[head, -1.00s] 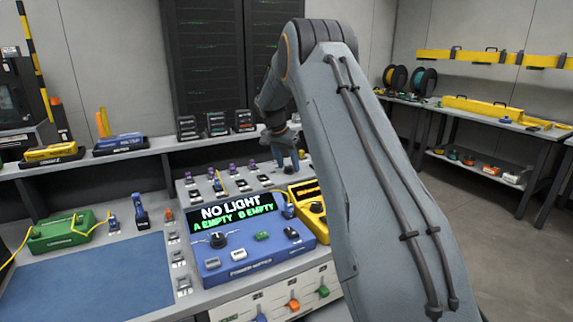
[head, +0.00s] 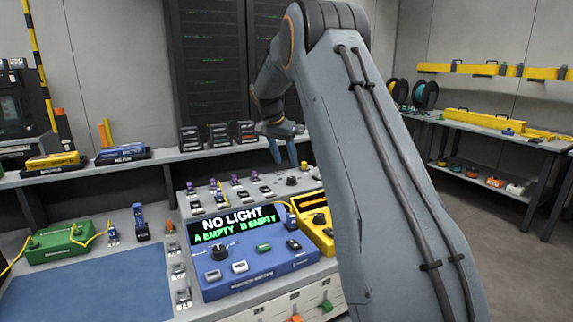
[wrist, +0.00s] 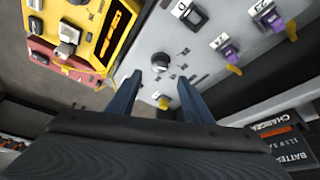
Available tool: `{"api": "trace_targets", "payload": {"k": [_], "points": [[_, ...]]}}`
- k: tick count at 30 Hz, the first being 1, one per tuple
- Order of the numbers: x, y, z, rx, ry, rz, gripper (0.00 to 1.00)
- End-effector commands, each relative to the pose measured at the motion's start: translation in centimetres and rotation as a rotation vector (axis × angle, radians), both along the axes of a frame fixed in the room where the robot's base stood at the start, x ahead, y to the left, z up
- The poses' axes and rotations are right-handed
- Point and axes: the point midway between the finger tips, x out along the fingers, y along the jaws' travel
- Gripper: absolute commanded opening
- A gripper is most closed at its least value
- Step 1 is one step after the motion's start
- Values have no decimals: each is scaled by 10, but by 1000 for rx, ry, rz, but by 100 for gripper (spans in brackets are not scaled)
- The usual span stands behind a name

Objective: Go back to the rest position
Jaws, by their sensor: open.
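My gripper (head: 284,150) is in the air above the back part of the bench, near the sloped grey panel. In the wrist view my gripper (wrist: 157,85) shows two blue fingers spread apart with nothing between them. Past the fingers lies the grey panel (wrist: 150,40) with a black knob and purple connectors. The blue power meter (head: 250,268) stands on the bench below and left of my arm. Its display reads "NO LIGHT", with A and B empty.
A yellow device (head: 322,238) sits right of the blue meter, partly behind my arm. A green box (head: 68,243) and a blue mat (head: 85,290) are at left. The back shelf holds chargers (head: 218,135). A side table (head: 480,125) stands at right. The air around my gripper looks clear.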

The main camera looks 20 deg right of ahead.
Motion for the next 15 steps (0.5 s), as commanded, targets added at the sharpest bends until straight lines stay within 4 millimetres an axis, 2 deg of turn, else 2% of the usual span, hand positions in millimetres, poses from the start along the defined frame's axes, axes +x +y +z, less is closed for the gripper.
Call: {"api": "trace_targets", "payload": {"k": [12,15], "points": [[-1,0,0,0,1,2,46],[-8,8,-2,5,13,30,46]]}}
